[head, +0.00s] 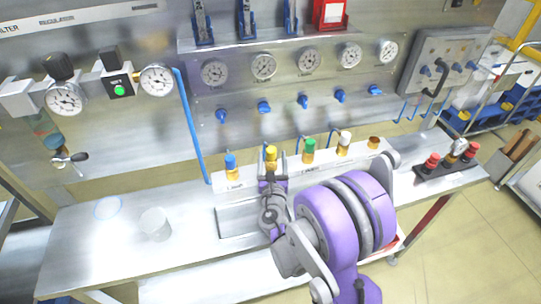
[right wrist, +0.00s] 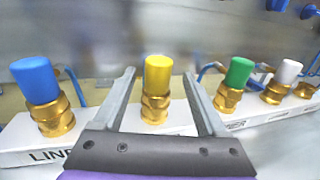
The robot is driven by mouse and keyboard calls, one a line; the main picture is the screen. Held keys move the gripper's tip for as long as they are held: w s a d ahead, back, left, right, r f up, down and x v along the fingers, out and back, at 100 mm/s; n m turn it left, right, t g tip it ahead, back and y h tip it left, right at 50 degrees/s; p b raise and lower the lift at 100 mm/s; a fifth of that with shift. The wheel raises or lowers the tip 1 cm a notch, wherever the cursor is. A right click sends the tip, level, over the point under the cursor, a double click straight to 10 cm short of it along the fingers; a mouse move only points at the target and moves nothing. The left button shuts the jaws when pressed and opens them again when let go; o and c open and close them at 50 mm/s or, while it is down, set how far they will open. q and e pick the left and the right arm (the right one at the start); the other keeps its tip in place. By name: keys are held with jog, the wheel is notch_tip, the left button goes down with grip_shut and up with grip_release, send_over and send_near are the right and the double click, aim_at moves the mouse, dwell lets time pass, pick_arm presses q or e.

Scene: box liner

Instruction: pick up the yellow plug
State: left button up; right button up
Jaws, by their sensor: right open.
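The yellow plug (head: 270,153) stands upright in a brass fitting on the white manifold block (head: 228,180). In the right wrist view the yellow plug (right wrist: 158,75) is centred between the two fingers of my right gripper (right wrist: 159,78). The fingers are open, with a visible gap on each side of the plug. In the head view my right gripper (head: 272,167) is at the near side of the plug, and its fingers partly cover the brass fitting. My left gripper is not in view.
The blue plug (right wrist: 36,80) is left of the yellow one; the green plug (right wrist: 239,72) and white plug (right wrist: 287,71) are to the right. A panel with gauges (head: 263,67) and blue valves (head: 264,107) rises behind. A clear cup (head: 156,224) stands on the left bench.

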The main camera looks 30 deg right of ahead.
jog(key=x, duration=0.1)
jog(key=p+x, duration=0.1)
jog(key=x, duration=0.3)
jog(key=shift+w+a+r, duration=0.1)
jog(key=shift+w+r, duration=0.05)
jog(key=shift+r, duration=0.2)
jog(key=shift+c, duration=0.9)
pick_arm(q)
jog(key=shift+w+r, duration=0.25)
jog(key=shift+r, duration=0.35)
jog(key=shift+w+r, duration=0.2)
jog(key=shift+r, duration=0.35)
pick_arm(e)
grip_shut()
